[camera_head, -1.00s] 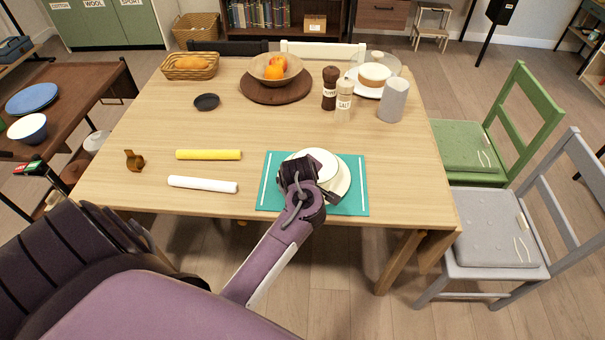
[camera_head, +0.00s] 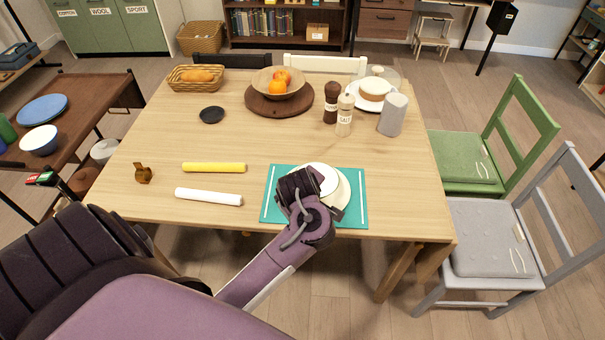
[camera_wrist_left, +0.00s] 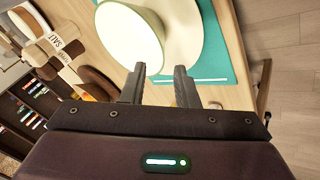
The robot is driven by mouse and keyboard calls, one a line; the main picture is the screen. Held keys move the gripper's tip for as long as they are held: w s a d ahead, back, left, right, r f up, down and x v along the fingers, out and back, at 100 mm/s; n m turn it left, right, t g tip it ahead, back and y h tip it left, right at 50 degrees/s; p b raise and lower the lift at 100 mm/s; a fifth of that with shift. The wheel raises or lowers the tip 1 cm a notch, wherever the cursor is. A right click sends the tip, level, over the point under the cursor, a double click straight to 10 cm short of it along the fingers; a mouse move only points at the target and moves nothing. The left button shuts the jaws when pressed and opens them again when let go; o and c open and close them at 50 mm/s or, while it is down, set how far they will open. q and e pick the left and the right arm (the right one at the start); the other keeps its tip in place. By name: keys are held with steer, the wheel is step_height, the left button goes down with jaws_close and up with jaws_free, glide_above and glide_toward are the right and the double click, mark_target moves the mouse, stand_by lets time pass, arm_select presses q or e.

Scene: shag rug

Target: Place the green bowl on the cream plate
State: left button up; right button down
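The green bowl (camera_wrist_left: 135,38) has a pale green outside and a white inside. It overlaps the cream plate (camera_wrist_left: 188,42) off to one side in the left wrist view; I cannot tell how it rests there. In the head view, the bowl (camera_head: 325,177) is partly behind my left gripper (camera_head: 308,190), and the plate (camera_head: 345,192) shows to its right. In the left wrist view, the fingers of my left gripper (camera_wrist_left: 161,72) are apart with a clear gap, close to the bowl's near edge. My right gripper is out of view.
The plate lies on a teal mat (camera_head: 271,209) near the table's front edge. A yellow roll (camera_head: 214,168) and a white roll (camera_head: 208,196) lie to the left. Pepper (camera_head: 331,103) and salt (camera_head: 344,115) shakers and a grey cup (camera_head: 392,114) stand behind. The table's middle is clear.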

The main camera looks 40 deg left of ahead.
arm_select(q)
steer(key=p+v, duration=0.1)
steer(key=v, duration=0.2)
steer(key=shift+r, duration=0.1)
stand_by(0.4)
